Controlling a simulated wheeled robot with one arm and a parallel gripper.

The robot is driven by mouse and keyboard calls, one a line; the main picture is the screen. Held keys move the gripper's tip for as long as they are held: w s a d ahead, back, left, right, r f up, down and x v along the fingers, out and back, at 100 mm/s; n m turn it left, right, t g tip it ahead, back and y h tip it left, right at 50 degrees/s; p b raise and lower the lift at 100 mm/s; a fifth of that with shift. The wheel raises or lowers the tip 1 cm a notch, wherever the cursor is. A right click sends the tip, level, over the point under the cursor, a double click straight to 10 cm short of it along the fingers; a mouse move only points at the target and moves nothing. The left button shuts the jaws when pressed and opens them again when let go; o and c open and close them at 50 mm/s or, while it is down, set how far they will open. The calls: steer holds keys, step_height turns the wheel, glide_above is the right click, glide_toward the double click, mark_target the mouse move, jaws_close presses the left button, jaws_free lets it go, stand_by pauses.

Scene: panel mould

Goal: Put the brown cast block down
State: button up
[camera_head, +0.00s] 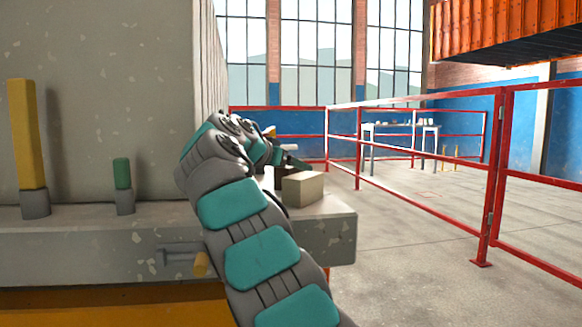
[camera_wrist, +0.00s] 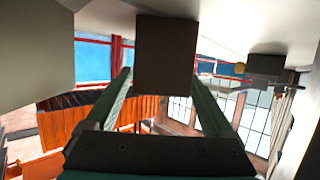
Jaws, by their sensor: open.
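The brown cast block (camera_wrist: 163,52) is dark brown in the wrist view, at top centre between my fingertips. In the head view a small dark part of it (camera_head: 279,176) shows beside a tan block, largely hidden by my arm and that block. My gripper (camera_wrist: 161,78) is open, with one green finger on each side of the brown block. The block's far end meets the pale surface at the top of the wrist view, seemingly the grey ledge (camera_head: 336,214); the contact itself is not clear. In the head view my gripper (camera_head: 290,160) is partly hidden at the ledge's far end.
The tan block (camera_head: 303,189) stands at the ledge's right end, close to my gripper. A yellow post (camera_head: 27,135) and a green-topped peg (camera_head: 122,175) stand on the ledge at left, before a tall grey panel (camera_head: 110,80). Red railings (camera_head: 420,205) stand at right.

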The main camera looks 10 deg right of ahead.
steer(key=v, duration=1.2)
steer(key=shift+p, duration=0.35)
steer(key=shift+s, duration=0.1)
